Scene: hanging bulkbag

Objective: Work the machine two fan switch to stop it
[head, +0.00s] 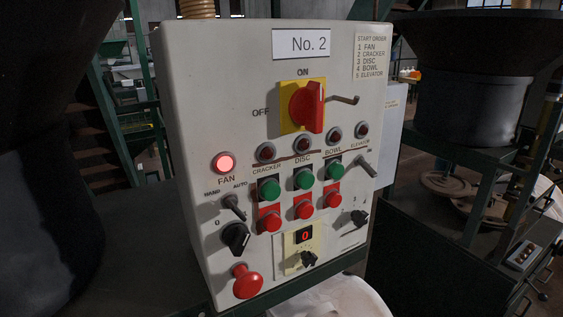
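The machine two control panel (225,100), a pale box labelled "No. 2" (301,43), faces me. At its left, the lamp above "FAN" (223,163) glows pinkish red. Below it is a toggle lever (233,207) between "HAND" and "AUTO" labels. Under that is a black rotary knob (236,239) with a "0" mark at its upper left. I cannot tell from the print which of the two is the fan switch. A red mushroom button (247,282) sits below the knob. My gripper is not in view.
The red main rotary switch (307,106) has its handle upright, towards "ON". Green buttons (304,179) and red buttons (304,209) fill the middle, near small dark lamps. A red "0" display (304,236) sits low. Dark hoppers (462,75) flank the box.

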